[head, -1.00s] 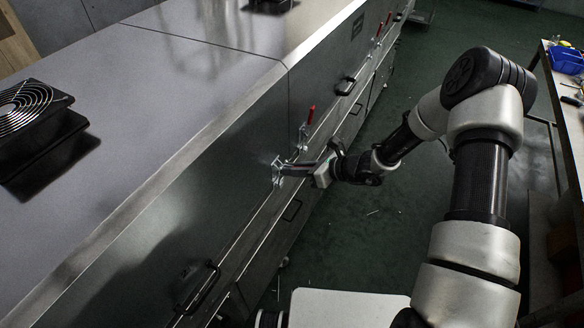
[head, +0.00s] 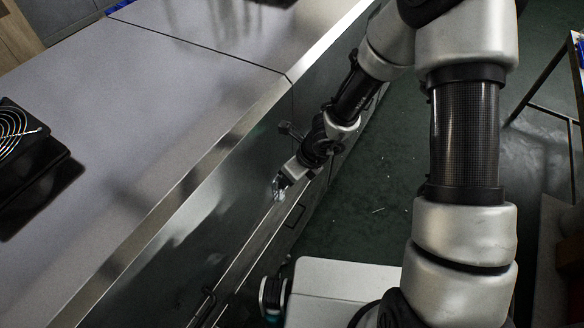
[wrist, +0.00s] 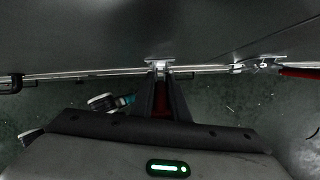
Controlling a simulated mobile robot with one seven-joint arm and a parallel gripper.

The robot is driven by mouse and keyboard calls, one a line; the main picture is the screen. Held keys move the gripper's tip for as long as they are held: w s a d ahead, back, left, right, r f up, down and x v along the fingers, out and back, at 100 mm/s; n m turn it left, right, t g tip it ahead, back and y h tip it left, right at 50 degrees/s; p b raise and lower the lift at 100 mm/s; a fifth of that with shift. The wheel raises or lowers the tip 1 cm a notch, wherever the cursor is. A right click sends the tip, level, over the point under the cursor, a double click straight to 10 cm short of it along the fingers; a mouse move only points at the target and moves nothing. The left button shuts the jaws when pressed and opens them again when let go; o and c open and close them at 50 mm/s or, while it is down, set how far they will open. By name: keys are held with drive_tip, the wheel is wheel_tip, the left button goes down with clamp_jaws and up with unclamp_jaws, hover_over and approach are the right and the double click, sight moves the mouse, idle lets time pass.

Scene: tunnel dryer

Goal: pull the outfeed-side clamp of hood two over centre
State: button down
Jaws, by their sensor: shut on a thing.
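The clamp (head: 279,188) is a small bright metal toggle on the side face of the dryer hood (head: 170,225). In the wrist view its bracket (wrist: 160,64) sits at the hood's lower edge, straight ahead of my fingers. My gripper (head: 285,179) is right at the clamp, close to the hood side. In the wrist view my gripper (wrist: 161,88) is shut on the clamp's red handle (wrist: 162,104), which shows between the two dark fingers. The handle is hidden in the head view, so its exact angle is hard to tell.
Another clamp (wrist: 262,65) with a red handle is to the right in the wrist view. A black pull handle (head: 207,303) is on the dryer side below. A fan (head: 18,130) sits on top at left. A bench (head: 560,95) stands at right; green floor lies between.

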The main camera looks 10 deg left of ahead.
drive_tip(key=shift+w, duration=0.15)
idle(0.3)
drive_tip(key=c, duration=1.8)
unclamp_jaws()
drive_tip(key=p+v, duration=0.2)
drive_tip(key=v, duration=0.1)
drive_tip(key=shift+a+r, duration=0.15)
drive_tip(key=v, duration=1.4)
drive_tip(key=shift+r+p, duration=0.15)
drive_tip(key=shift+p, duration=0.15)
